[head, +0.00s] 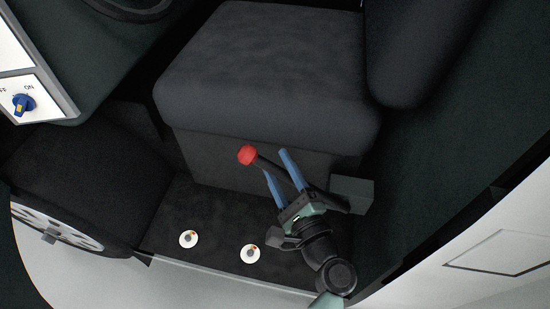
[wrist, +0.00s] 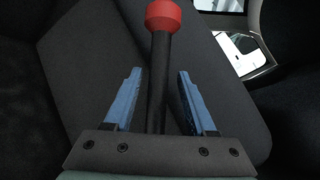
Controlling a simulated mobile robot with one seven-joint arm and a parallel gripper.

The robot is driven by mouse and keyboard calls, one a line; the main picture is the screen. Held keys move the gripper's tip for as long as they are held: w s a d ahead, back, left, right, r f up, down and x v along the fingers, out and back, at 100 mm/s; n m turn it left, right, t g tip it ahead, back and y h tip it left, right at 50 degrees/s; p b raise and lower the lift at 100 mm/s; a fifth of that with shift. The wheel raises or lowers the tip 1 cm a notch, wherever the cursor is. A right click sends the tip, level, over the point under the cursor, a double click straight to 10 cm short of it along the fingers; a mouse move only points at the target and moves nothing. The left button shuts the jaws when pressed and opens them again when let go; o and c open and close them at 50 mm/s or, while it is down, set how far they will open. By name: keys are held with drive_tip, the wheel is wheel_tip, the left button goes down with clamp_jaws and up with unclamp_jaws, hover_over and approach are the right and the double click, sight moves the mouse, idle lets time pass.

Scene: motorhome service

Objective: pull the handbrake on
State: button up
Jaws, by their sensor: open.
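The handbrake is a black lever (wrist: 161,62) with a red knob (head: 247,154) at its end. In the head view it slopes up to the left from a dark box (head: 352,191) beside the seat base. The red knob (wrist: 163,14) also shows at the top of the wrist view. My gripper (head: 278,162) is open, with its two blue fingers on either side of the lever below the knob. In the wrist view the lever runs between the fingers, with a gap on both sides.
A dark seat (head: 265,70) stands just behind the lever. A panel with a blue ON/OFF knob (head: 24,102) is at the far left. A wheel (head: 45,226) shows at lower left.

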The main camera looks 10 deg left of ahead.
drive_tip(key=v, duration=1)
drive_tip(key=shift+s, duration=0.15)
drive_tip(key=shift+d, duration=0.2)
